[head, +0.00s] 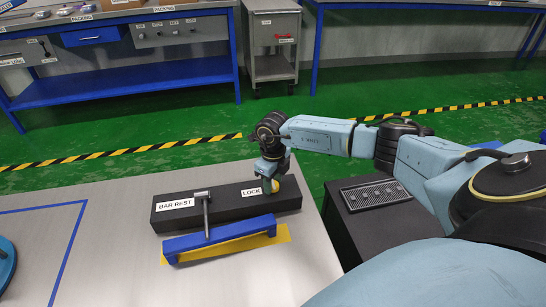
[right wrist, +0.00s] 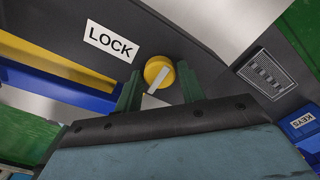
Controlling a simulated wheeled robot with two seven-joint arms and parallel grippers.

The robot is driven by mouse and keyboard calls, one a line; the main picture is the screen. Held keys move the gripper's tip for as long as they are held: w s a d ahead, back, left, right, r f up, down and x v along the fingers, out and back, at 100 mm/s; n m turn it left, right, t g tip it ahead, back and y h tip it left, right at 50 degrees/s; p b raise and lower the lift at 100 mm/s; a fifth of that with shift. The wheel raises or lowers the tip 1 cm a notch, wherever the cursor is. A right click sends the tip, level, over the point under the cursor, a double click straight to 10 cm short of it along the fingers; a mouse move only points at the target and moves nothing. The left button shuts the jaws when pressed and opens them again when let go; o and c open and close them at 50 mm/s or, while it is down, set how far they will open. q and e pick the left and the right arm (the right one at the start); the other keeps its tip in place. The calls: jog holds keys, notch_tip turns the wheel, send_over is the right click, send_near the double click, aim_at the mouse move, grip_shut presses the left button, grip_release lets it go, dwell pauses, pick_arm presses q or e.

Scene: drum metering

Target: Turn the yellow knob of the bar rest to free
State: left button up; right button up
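The bar rest (head: 232,203) is a long black block on the grey table, with a BAR REST label at its left end and a LOCK label (right wrist: 111,41) near its right end. The yellow knob (right wrist: 158,72) is round, with a pale pointer stripe set aslant, and sits beside the LOCK label. It also shows partly in the head view (head: 275,186), behind my right gripper. My right gripper (right wrist: 158,80) has one finger on each side of the knob, close against its edges, and looks shut on it. My left gripper is not in view.
A metal T-shaped handle (head: 206,212) and a blue bar (head: 220,237) over a yellow strip lie at the block's front. A dark stand with a slotted tray (head: 374,194) is to the right. A blue round thing (head: 6,264) is at the left edge.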

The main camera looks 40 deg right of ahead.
aim_at(273, 184)
jog(key=shift+o, duration=1.4)
jog(key=shift+r, duration=0.35)
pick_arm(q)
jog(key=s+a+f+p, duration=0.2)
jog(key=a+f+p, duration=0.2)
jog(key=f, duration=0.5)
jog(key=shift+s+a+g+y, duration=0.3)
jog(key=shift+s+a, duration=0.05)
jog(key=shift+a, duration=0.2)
pick_arm(e)
notch_tip(273, 184, up, 13)
jog(key=shift+f, duration=0.15)
